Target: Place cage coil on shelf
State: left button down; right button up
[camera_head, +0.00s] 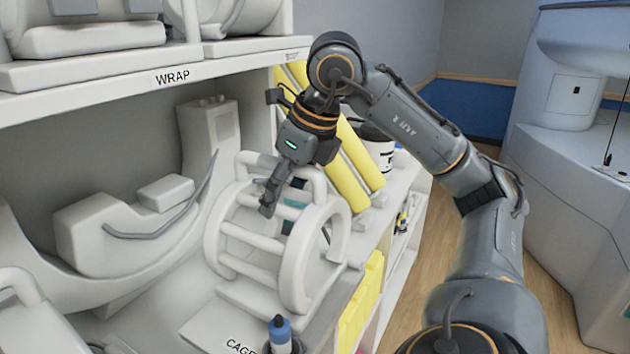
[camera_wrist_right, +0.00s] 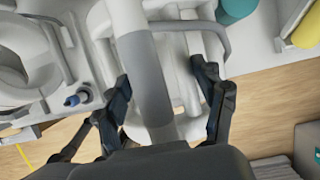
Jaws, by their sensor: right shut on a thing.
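The white cage coil (camera_head: 292,272), with two rings joined by bars, is at the edge of the shelf (camera_head: 205,325) marked CAGE. I cannot tell whether its full weight rests there. My right gripper (camera_head: 270,203) reaches down to the coil's top handle and is shut on it. In the right wrist view the fingers of my right gripper (camera_wrist_right: 160,75) lie on either side of the handle's grey grip (camera_wrist_right: 148,80). The far finger is partly hidden in the head view. My left gripper is not in view.
A large white coil (camera_head: 100,235) stands to the left under the upper shelf marked WRAP (camera_head: 120,80). A blue-capped bottle (camera_head: 280,335) stands at the front. Yellow rolls (camera_head: 345,180) stand behind the coil. Open floor (camera_head: 560,285) lies to the right.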

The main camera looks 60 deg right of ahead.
aim_at(249, 184)
jog(key=w, duration=0.2)
jog(key=w+p, duration=0.1)
jog(key=w, duration=0.1)
jog(key=w+p, duration=0.1)
jog(key=w, duration=0.2)
jog(key=shift+a+r, duration=0.15)
jog(key=shift+a, duration=0.15)
jog(key=shift+w+r+p, duration=0.1)
jog(key=shift+w+p, duration=0.2)
jog(key=shift+p, duration=0.15)
jog(key=shift+f, duration=1.95)
jog(key=o, duration=1.7)
jog(key=shift+o, duration=0.6)
jog(key=shift+s+a, duration=0.1)
